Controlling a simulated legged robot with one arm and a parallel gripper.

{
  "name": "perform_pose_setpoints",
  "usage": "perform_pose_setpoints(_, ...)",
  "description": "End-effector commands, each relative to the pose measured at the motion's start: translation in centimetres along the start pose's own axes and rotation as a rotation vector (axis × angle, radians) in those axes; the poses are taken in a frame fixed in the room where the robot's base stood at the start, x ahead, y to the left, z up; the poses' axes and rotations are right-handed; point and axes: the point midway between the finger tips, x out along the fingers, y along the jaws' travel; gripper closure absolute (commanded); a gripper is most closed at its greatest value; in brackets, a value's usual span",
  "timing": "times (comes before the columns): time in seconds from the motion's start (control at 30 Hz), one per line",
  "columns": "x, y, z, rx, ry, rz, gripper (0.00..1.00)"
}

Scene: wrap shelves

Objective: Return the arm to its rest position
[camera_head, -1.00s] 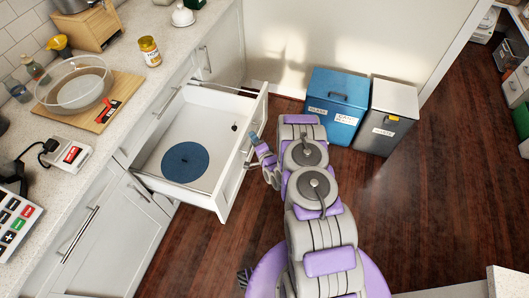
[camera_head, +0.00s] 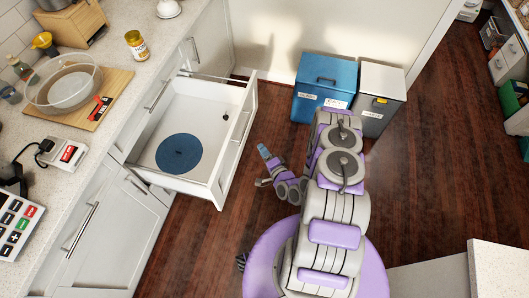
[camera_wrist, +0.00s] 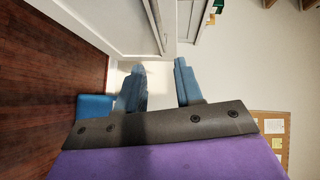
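My gripper (camera_head: 266,153) is at the end of my purple and grey arm, over the wood floor just right of the open drawer (camera_head: 226,163). It is apart from the drawer front. In the wrist view, the two blue fingers of my gripper (camera_wrist: 160,85) stand apart with nothing between them. A round blue disc (camera_head: 179,154) lies flat inside the drawer.
A blue bin (camera_head: 324,88) and a grey bin (camera_head: 378,100) stand by the wall beyond my arm. The counter (camera_head: 110,100) at left holds a glass bowl (camera_head: 64,90), a cutting board and a jar. A pale counter corner (camera_head: 497,268) is at lower right. Open floor lies right.

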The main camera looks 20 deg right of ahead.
Motion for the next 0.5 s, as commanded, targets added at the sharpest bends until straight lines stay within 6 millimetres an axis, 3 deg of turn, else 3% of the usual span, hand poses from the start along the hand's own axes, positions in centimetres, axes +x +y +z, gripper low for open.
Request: perform_pose_setpoints(0.5,-0.67,0.0,0.07,0.001,-0.001,0.0,0.64)
